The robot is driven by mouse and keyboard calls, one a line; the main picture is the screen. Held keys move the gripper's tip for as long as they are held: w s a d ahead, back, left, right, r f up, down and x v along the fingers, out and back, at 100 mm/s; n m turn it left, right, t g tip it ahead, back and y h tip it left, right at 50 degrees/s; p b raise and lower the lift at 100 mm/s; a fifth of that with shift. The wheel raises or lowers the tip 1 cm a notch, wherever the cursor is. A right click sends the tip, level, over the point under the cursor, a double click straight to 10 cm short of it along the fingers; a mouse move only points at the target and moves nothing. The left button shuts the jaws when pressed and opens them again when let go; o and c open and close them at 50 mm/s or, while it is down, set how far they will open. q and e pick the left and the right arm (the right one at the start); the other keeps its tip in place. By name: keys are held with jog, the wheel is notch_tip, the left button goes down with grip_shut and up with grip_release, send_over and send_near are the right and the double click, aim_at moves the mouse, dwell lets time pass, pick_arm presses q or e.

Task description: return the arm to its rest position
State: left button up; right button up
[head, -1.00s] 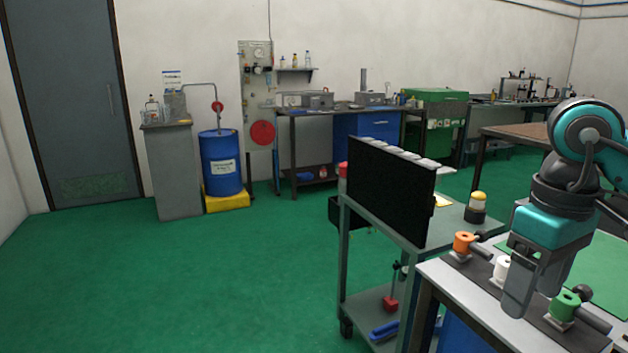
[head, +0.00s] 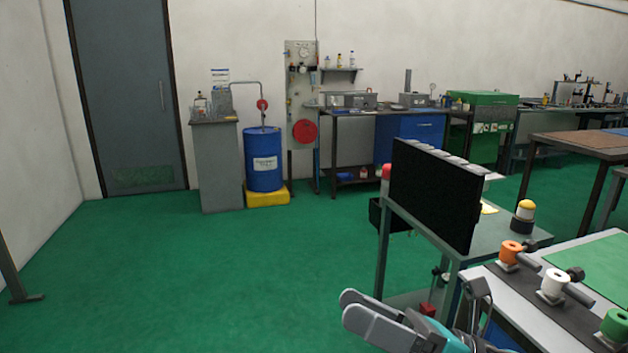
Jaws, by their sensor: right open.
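My right gripper (head: 352,308) shows at the bottom of the head view, left of the bench's near edge. Its fingers point left and it is open, with nothing seen between them. Part of my right arm shows behind it, cut off by the lower frame edge. The orange (head: 511,252), white (head: 554,283) and green (head: 616,326) pieces stand in a row on the dark strip of the bench (head: 545,318), apart from the gripper. My left gripper is out of view.
A grey cart (head: 470,255) with a black panel (head: 436,194) stands just behind the gripper, beside the bench. A yellow-topped item (head: 524,212) is on the cart. A blue drum (head: 263,160) stands by the far wall. The green floor to the left is open.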

jog(key=w+d+f+m+t+h, duration=0.25)
jog(key=f+m+t+h, duration=0.35)
jog(key=m, duration=0.7)
jog(key=w+d+f+m+t+h, duration=0.1)
jog(key=d+f+m+t+h, duration=0.45)
jog(key=m, duration=0.65)
jog(key=s+d+f+m+g+h, duration=0.2)
jog(key=s+f+m, duration=0.4)
jog(key=f, duration=0.5)
jog(key=s+d+f+m+g+h, duration=0.1)
jog(key=s+f+m+g+h, duration=0.4)
jog(key=f+m, duration=0.6)
jog(key=shift+s+d+h, duration=0.35)
jog(key=shift+s+h, duration=0.25)
jog(key=shift+h, duration=0.05)
